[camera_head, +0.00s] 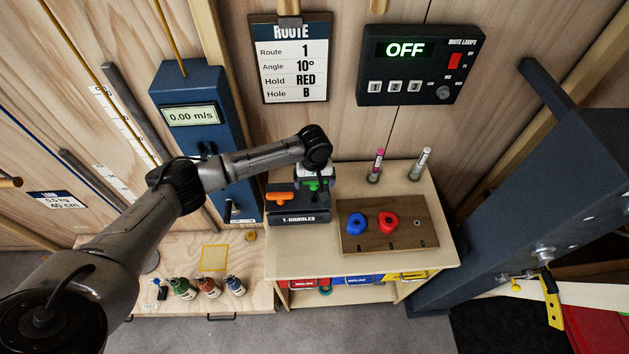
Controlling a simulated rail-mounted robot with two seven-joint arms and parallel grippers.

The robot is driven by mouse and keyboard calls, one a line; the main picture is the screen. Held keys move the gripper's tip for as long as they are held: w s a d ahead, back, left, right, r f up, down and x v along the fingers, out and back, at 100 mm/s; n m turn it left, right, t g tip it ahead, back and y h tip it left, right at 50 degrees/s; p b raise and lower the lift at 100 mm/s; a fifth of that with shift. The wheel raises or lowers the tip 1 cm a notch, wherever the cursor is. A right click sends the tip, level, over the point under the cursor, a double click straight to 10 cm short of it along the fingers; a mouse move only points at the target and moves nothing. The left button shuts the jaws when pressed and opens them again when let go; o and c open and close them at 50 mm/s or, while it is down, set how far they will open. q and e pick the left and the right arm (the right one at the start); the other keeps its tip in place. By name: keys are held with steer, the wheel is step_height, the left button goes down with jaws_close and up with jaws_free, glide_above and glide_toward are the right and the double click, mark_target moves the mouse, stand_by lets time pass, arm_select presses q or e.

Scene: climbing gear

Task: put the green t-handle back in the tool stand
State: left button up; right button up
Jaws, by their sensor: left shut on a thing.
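The dark tool stand (299,218), labelled T-HANDLES, sits at the left of the small wooden table. An orange t-handle (279,197) is in its left part. My left gripper (314,182) points down over the right part of the stand and is shut on the green t-handle (312,185). Only a little green shows between and below the fingers. The handle's shaft is hidden, so I cannot tell whether its tip is in a hole. My right gripper is not in view.
A wooden board (362,240) with a blue hold (357,223) and a red hold (388,222) lies right of the stand. Two upright tubes, one pink-topped (376,163) and one white-topped (420,163), stand behind it. A blue box (205,135) rises at left.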

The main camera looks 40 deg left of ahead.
mark_target(315, 188)
arm_select(q)
steer(key=shift+f+b, duration=2.6)
steer(key=shift+b, duration=0.15)
steer(key=shift+f, duration=1.25)
steer(key=o, duration=0.7)
steer(key=shift+c, duration=0.2)
steer(key=shift+r, duration=0.1)
step_height(315, 188, up, 14)
steer(key=shift+f, duration=0.15)
